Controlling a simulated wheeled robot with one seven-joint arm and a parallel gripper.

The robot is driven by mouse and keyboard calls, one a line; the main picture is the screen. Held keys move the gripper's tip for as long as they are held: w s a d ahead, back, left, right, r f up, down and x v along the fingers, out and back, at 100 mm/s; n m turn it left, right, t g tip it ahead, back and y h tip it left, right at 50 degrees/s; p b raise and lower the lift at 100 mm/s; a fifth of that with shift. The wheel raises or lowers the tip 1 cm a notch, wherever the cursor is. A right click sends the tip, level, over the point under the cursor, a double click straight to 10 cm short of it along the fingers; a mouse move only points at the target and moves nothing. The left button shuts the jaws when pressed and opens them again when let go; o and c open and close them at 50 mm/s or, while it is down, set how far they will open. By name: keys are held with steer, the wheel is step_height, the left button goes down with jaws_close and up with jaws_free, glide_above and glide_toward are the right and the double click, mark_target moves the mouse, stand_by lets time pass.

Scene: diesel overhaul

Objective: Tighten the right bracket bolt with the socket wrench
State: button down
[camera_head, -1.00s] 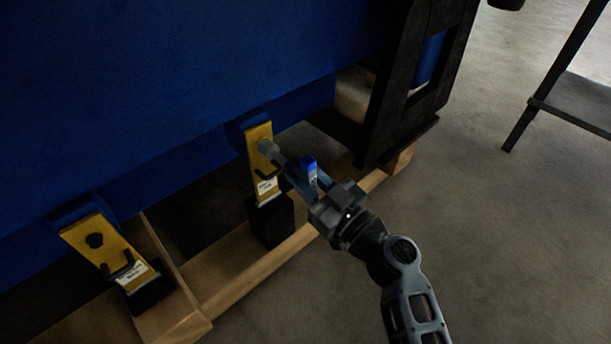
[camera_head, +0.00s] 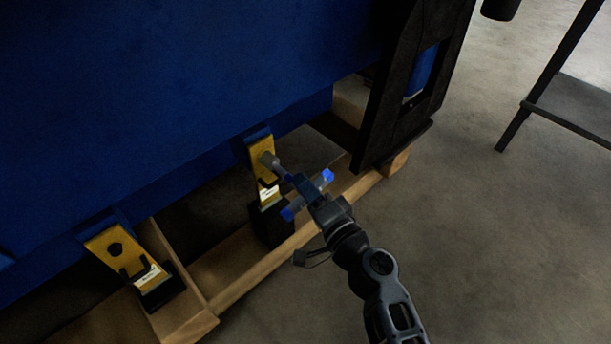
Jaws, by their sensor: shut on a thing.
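The socket wrench (camera_head: 288,212) has a grey socket at its far end and a blue crossbar handle. My gripper (camera_head: 303,187) is shut on the wrench near its handle. The crossbar shows on both sides of my gripper, slanting from lower left to upper right. The socket (camera_head: 270,160) points at the upper part of the right yellow bracket (camera_head: 260,147) and seems to be on its bolt. The right bracket bolt is hidden behind the socket. The left yellow bracket (camera_head: 103,241) has a dark bolt (camera_head: 115,249) in plain view.
The big blue engine body (camera_head: 170,90) fills the upper left. A wooden frame (camera_head: 250,285) runs below the brackets. A black upright part (camera_head: 385,130) stands right of the wrench. A dark table (camera_head: 575,110) is at the far right, with open floor (camera_head: 480,240) before it.

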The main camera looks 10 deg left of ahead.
steer(key=m+p, duration=0.1)
steer(key=m, duration=0.1)
steer(key=m+p, duration=0.1)
steer(key=p, duration=0.1)
steer(key=m+g+p, duration=0.1)
steer(key=m+p, duration=0.1)
steer(key=shift+s+a+r+m+h, duration=0.1)
steer(key=shift+a+r+m+h, duration=0.15)
steer(key=shift+m+h, duration=0.05)
steer(key=m+p, duration=0.3)
steer(key=m, duration=0.1)
steer(key=shift+g+p, duration=0.4)
steer(key=shift+f+m+p, duration=0.25)
steer(key=shift+m+p, duration=0.3)
steer(key=shift+m, duration=0.35)
steer(key=shift+d+f, duration=0.1)
steer(key=shift+f, duration=0.1)
steer(key=shift+d+b, duration=0.1)
steer(key=shift+b, duration=0.5)
